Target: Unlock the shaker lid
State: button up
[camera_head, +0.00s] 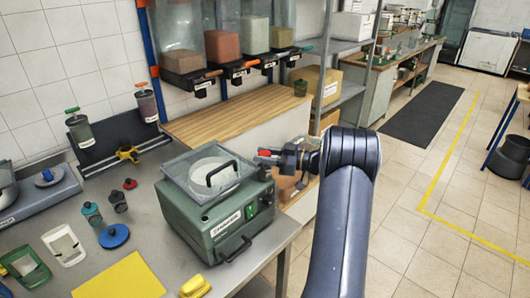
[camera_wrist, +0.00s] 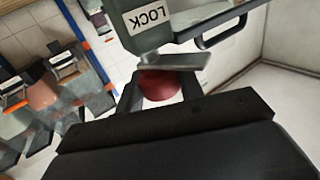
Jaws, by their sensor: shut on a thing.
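The green shaker (camera_head: 218,215) stands on the grey bench. Its clear lid (camera_head: 180,180), with a black handle (camera_head: 222,172), lies over a white round part inside and looks down. At the lid's right side is a red knob (camera_head: 264,153). My gripper (camera_head: 277,155) reaches it from the right. In the wrist view the red knob (camera_wrist: 160,86) sits between my two dark fingers (camera_wrist: 160,92), which are shut on it. A grey metal lever (camera_wrist: 178,61) is just beyond the knob, below a label reading LOCK (camera_wrist: 147,16).
A wooden counter (camera_head: 235,112) with several bins above stands behind the shaker. A yellow sheet (camera_head: 120,278), a yellow object (camera_head: 195,286) and a blue round lid (camera_head: 114,236) lie on the bench at left. Open floor (camera_head: 430,190) lies to the right.

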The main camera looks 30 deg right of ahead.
jog(key=n+g+y+p, duration=0.1)
jog(key=g, duration=0.1)
jog(key=n+g+y, duration=0.1)
jog(key=n+g, duration=0.1)
jog(key=shift+r+y+p, duration=0.2)
jog(key=shift+y+p, duration=0.2)
jog(key=n+g+y+p, duration=0.1)
jog(key=n+g+p, duration=0.1)
jog(key=g+p, duration=0.1)
jog(key=shift+r, duration=0.1)
jog(key=shift+n+g+p, duration=0.4)
jog(key=shift+g+p, duration=0.1)
jog(key=shift+p, duration=0.1)
jog(key=shift+f+n+g+p, duration=0.2)
jog(key=shift+n+g+p, duration=0.1)
jog(key=shift+g+p, duration=0.2)
jog(key=o, duration=1)
jog(key=shift+c, duration=0.2)
